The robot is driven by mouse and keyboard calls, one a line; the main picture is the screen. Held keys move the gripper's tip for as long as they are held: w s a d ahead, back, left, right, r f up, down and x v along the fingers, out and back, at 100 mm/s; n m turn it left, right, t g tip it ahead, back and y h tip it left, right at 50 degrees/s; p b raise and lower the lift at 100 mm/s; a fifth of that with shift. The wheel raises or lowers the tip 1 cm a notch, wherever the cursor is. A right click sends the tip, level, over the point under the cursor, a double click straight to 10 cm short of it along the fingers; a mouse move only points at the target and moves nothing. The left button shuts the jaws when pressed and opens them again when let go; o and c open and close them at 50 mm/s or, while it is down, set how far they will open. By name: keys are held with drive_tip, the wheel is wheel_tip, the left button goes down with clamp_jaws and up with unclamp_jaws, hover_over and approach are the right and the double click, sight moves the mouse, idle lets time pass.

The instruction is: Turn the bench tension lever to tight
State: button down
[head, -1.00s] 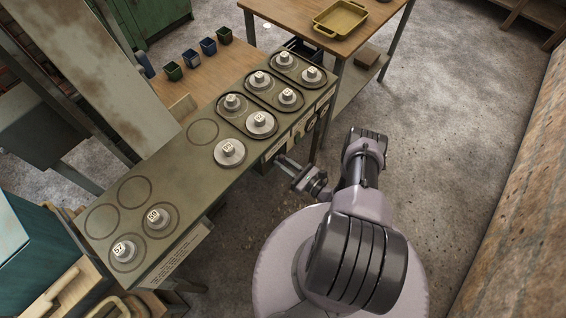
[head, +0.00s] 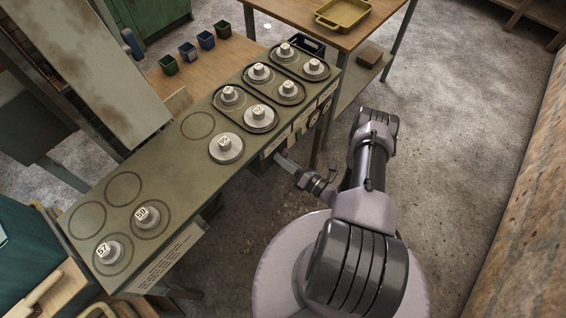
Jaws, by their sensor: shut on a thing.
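The bench (head: 165,180) is a long greenish top with round numbered pulleys, such as the one marked 57 (head: 109,250). Black belts loop around pulley pairs at its far right end. My gripper (head: 300,175) is at the bench's front side, below the top edge, right of the middle. It is shut on a grey bar (head: 287,164) that sticks out from the front of the bench, which looks like the tension lever. The fingertips are small and partly hidden, and the lever's tight or loose marking cannot be read.
White labels (head: 275,142) and round dials line the bench's front. A wooden table with a yellow tray (head: 343,15) stands at the back. Several small cups (head: 187,51) stand on a wooden surface behind the bench. The concrete floor to the right (head: 450,150) is clear.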

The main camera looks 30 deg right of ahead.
drive_tip(key=m+b, duration=0.2)
drive_tip(key=m, duration=0.2)
drive_tip(key=shift+m+b, duration=0.75)
drive_tip(key=shift+m, duration=0.95)
drive_tip(key=shift+r, duration=0.1)
drive_tip(key=c, duration=1.3)
unclamp_jaws()
drive_tip(key=shift+s, duration=0.1)
